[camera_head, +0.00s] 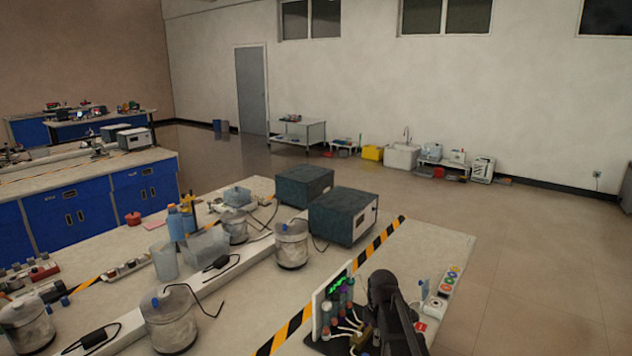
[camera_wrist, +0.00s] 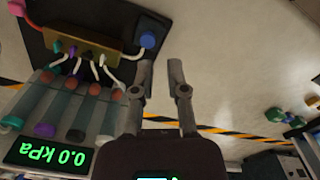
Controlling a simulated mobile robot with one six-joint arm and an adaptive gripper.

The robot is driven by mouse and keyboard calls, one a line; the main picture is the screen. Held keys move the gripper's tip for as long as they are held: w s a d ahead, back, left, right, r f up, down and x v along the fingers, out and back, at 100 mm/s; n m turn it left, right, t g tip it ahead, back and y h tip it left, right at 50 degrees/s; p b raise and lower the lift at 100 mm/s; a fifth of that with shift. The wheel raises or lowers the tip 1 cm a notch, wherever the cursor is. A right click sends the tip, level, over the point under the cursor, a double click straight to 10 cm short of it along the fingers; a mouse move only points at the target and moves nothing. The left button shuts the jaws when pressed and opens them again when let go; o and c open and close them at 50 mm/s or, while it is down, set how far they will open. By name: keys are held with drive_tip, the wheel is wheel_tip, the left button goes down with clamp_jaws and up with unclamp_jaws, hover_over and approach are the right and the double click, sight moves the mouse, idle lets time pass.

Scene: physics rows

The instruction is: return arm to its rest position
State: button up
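My gripper (camera_wrist: 160,66) shows in the wrist view with its two dark fingers apart and nothing between them. Bare pale bench top shows beyond the gap. Beside the fingers, to the left, stands a pressure device with a green display (camera_wrist: 48,157) reading 0.0 kPa, upside down in this view. Its brass block (camera_wrist: 82,42) carries white tubes, and a blue knob (camera_wrist: 147,39) sits on its dark base. In the head view my dark arm rises at the bench's near right, beside the same device (camera_head: 340,290). The fingers cannot be made out there.
A strip with coloured buttons (camera_head: 445,287) lies right of my arm. Two dark boxes (camera_head: 343,215) and several glass-like jars (camera_head: 291,245) stand farther back on the bench. Yellow-black tape (camera_head: 385,240) crosses the bench top. Open floor (camera_head: 540,270) lies to the right.

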drive_tip(key=s+m, duration=1.4)
drive_tip(key=m, duration=0.2)
drive_tip(key=shift+s, duration=0.4)
drive_tip(key=shift+w, duration=0.2)
drive_tip(key=w+r+m+p, duration=0.1)
drive_tip(key=w+m, duration=2.4)
drive_tip(key=w, duration=0.3)
drive_tip(key=shift+w+r+p, duration=0.4)
drive_tip(key=shift+f, duration=0.15)
wheel_tip(320, 180, down, 8)
drive_tip(key=b, duration=0.8)
